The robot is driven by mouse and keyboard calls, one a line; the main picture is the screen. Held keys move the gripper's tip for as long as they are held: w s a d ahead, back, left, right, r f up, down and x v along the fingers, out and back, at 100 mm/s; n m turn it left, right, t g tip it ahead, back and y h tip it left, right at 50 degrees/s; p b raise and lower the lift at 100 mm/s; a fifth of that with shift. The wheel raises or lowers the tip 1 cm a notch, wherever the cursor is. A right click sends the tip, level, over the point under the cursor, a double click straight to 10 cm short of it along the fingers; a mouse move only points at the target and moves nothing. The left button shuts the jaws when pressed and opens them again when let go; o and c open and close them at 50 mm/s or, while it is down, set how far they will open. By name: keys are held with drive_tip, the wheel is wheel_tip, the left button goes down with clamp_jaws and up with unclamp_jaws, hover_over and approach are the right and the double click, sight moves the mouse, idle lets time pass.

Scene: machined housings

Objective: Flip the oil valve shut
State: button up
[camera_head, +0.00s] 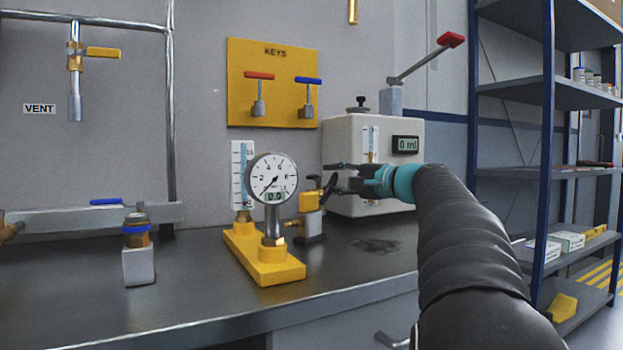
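No valve in view carries a readable "oil" label. A small yellow valve body (310,202) with a black lever stands on a grey block behind the gauge; the lever slants up to the right. My gripper (332,179) reaches in from the right, just right of this lever. Its two dark fingers point left and are spread apart, with nothing visible between them. I cannot tell whether a finger touches the lever. A brass valve (136,232) with a blue handle stands on a metal block at left, its handle pointing left. The vent valve (75,52) has a yellow handle pointing right.
A pressure gauge (272,179) reading 0.0 stands on a yellow base (263,264), close left of my gripper. Behind is a white box (345,135) showing 0 ml, with a red-tipped lever (425,59). A yellow KEYS board (273,90) hangs on the wall. The front bench (190,305) is clear.

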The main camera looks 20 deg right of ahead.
sight(316, 177)
drive_tip(key=x, duration=0.6)
drive_tip(key=shift+w+a, duration=0.2)
drive_tip(key=shift+w, duration=0.05)
clamp_jaws()
